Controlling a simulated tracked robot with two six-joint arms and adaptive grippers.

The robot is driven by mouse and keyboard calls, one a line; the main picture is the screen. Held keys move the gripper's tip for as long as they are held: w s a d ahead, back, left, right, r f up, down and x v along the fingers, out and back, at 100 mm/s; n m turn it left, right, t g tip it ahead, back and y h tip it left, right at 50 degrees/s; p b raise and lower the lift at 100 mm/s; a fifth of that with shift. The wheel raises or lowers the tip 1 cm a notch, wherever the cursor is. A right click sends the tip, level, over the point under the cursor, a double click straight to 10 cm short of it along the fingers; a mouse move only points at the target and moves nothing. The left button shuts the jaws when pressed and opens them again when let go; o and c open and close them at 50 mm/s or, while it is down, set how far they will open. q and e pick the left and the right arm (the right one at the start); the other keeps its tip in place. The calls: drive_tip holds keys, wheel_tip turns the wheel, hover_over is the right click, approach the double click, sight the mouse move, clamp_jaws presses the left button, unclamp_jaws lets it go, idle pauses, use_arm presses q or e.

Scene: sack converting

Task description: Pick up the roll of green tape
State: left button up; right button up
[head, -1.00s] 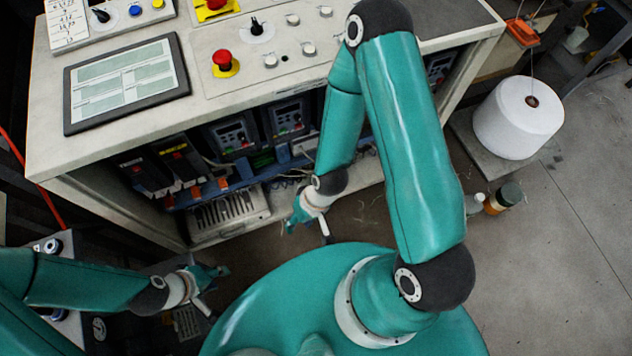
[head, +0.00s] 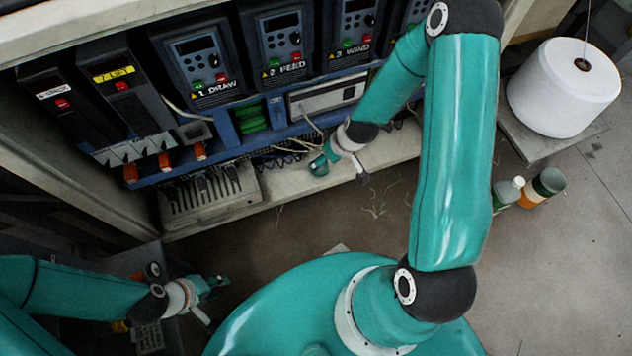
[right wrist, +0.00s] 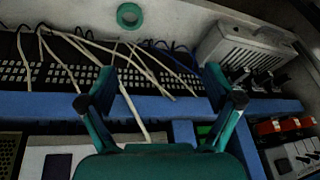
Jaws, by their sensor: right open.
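The roll of green tape (right wrist: 130,15) is a small green ring lying flat on a pale surface at the top of the right wrist view, with its hole showing. My right gripper (right wrist: 161,102) is open and empty, its two fingers apart. The tape is beyond the fingertips, apart from them and a little left of their middle. In the head view my right gripper (head: 324,161) is at the cabinet's lower front edge; I cannot clearly separate the tape from it there. My left gripper (head: 213,283) is low on the left, away from the cabinet, its fingers too small to read.
The open cabinet holds drive units (head: 197,65), loose pale wires and a blue rail (right wrist: 40,105) between my right gripper and the tape. A vented grey box (right wrist: 248,48) stands right of the tape. A white thread cone (head: 563,88) and bottles (head: 545,183) stand at right.

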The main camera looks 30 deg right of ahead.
drive_tip(key=w+d+f+b, duration=0.2)
drive_tip(key=d+f+b, duration=0.3)
drive_tip(key=b, duration=0.4)
hover_over(321, 168)
drive_tip(key=s, duration=0.1)
drive_tip(key=shift+n+t+h, duration=0.3)
drive_tip(key=shift+n+h, duration=0.1)
drive_tip(key=f, duration=1)
drive_tip(key=shift+s+d+f, duration=0.15)
drive_tip(key=shift+s+f, duration=0.05)
drive_tip(key=shift+f, duration=0.2)
drive_tip(key=b+x, duration=0.2)
drive_tip(key=x, duration=0.1)
drive_tip(key=b+x, duration=0.1)
drive_tip(key=shift+s+f+b, duration=0.25)
drive_tip(key=shift+f+b, duration=0.05)
drive_tip(key=shift+f, duration=0.1)
drive_tip(key=shift+w+f, duration=0.2)
drive_tip(key=shift+f, duration=0.15)
use_arm(q)
wheel_tip(321, 168, down, 15)
use_arm(e)
drive_tip(key=shift+r, duration=0.1)
drive_tip(key=c, duration=1.1)
